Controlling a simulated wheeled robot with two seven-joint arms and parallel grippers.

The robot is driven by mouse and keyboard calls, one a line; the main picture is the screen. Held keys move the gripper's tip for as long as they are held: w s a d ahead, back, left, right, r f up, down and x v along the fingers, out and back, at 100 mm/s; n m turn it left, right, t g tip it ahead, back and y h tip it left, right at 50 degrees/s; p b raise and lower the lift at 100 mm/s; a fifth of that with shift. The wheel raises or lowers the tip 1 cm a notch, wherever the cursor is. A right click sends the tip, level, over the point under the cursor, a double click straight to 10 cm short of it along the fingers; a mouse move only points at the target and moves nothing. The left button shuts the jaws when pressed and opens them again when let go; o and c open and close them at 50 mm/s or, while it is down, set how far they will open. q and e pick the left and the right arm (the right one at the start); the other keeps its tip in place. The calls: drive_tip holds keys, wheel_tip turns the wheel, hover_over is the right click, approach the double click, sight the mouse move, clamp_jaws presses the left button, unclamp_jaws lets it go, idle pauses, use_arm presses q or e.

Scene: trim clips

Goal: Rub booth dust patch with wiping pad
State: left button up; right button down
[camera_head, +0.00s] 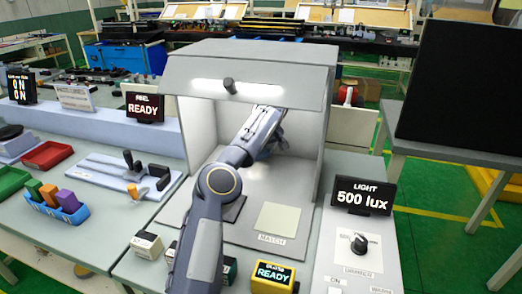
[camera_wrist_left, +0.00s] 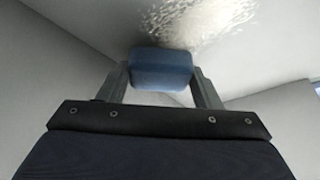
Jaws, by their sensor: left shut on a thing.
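In the left wrist view the blue wiping pad (camera_wrist_left: 160,69) sits between the two fingers of my left gripper (camera_wrist_left: 162,84), which is shut on it. The pale, speckled dust patch (camera_wrist_left: 200,20) is on the light surface just beyond the pad, and the pad's far edge borders or overlaps it; I cannot tell if they touch. In the head view my left arm reaches into the lit booth (camera_head: 318,110), and my left gripper (camera_head: 268,150) is deep inside, partly hidden by the arm. The pad and patch are not clear there. My right gripper is not in view.
A pale match card (camera_head: 278,219) and a dark panel (camera_head: 232,209) lie on the booth floor. The booth's walls and hood surround my arm. Small boxes (camera_head: 147,245) and a yellow READY display (camera_head: 274,277) stand in front. A light control panel (camera_head: 352,250) is at right.

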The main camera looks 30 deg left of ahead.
sight(259, 167)
use_arm(q)
drive_tip(key=shift+f+b, duration=0.8)
drive_tip(key=shift+f, duration=0.25)
drive_tip(key=shift+s+f+b, duration=0.15)
drive_tip(key=shift+s+b, duration=0.1)
drive_tip(key=shift+b, duration=0.55)
drive_tip(key=s+b, duration=0.1)
drive_tip(key=b, duration=0.1)
drive_tip(key=s+b, duration=0.1)
drive_tip(key=b, duration=0.1)
drive_tip(key=shift+s+d, duration=0.15)
drive_tip(key=shift+d, duration=0.2)
drive_tip(key=shift+s+d+r+b, duration=0.1)
drive_tip(key=shift+s+r+b, duration=0.2)
drive_tip(key=shift+b, duration=0.3)
